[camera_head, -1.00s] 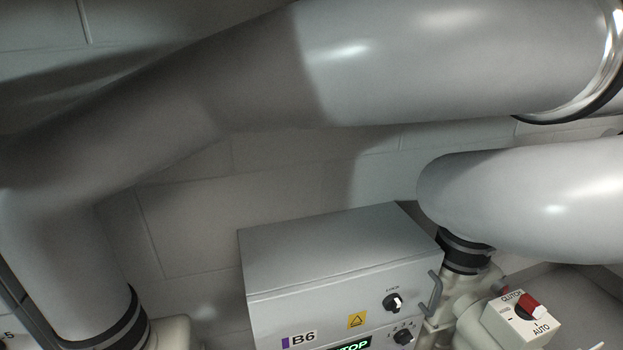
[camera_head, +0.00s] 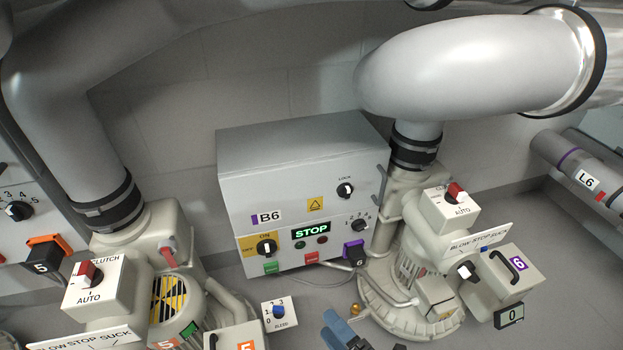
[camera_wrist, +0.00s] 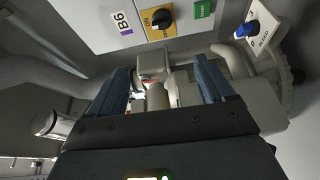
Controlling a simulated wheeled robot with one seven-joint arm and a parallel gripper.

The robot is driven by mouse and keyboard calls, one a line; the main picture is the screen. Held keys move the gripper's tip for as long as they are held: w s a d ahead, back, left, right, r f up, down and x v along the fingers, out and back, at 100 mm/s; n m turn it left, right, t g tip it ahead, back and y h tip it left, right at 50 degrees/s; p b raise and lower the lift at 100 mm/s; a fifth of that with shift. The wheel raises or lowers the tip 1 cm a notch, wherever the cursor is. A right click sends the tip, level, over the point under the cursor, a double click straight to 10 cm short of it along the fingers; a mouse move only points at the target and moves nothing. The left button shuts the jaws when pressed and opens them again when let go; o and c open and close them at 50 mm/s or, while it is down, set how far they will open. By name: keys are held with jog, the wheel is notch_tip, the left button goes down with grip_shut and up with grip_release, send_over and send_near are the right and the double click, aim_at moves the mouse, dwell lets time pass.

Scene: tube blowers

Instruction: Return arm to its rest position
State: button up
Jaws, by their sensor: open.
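My gripper (camera_head: 340,328) shows at the bottom edge of the head view, only its blue fingers and a little dark body in view. In the wrist view my gripper (camera_wrist: 163,72) has its two blue fingers spread apart, with nothing held between them. A pale blower part stands beyond the gap. The fingers are in front of and below the B6 control box (camera_head: 290,170) in the head view. The rest of my arm is out of the head view.
A blower (camera_head: 405,290) with a "6" tag stands right of the gripper. Another blower (camera_head: 165,290) is on the left. A small bleed dial (camera_head: 279,312) sits left of the fingers. Large grey pipes (camera_head: 460,70) run overhead. Grey floor (camera_head: 570,260) is clear at the right.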

jog(key=s+d+r+m+t+h+p, duration=0.1)
jog(key=s+d+r+m+h+p, duration=0.1)
jog(key=s+d+r+m+p, duration=0.45)
jog(key=s+d+r+m+t+h+p, duration=0.1)
jog(key=s+d+r+m+h+p, duration=0.2)
jog(key=s+r, duration=0.6)
jog(key=s+d+r+m+h+p, duration=0.25)
jog(key=s+r+m+p, duration=0.35)
jog(key=r, duration=0.5)
jog(key=s+d+r+m+h+p, duration=0.1)
jog(key=s+r+m+p, duration=0.2)
jog(key=r, duration=0.6)
jog(key=s+d+r+m+g+h+p, duration=0.1)
jog(key=s+d+r+m+p, duration=0.1)
jog(key=r, duration=0.7)
jog(key=s+d+r+m+h+p, duration=0.1)
jog(key=s+r+m+p, duration=0.3)
jog(key=r, duration=0.5)
jog(key=p, duration=0.2)
jog(key=shift+d+r+m+p, duration=0.15)
jog(key=shift+d+m+p, duration=0.2)
jog(key=shift+d, duration=0.05)
jog(key=shift+s+h, duration=0.1)
jog(key=shift+h, duration=0.15)
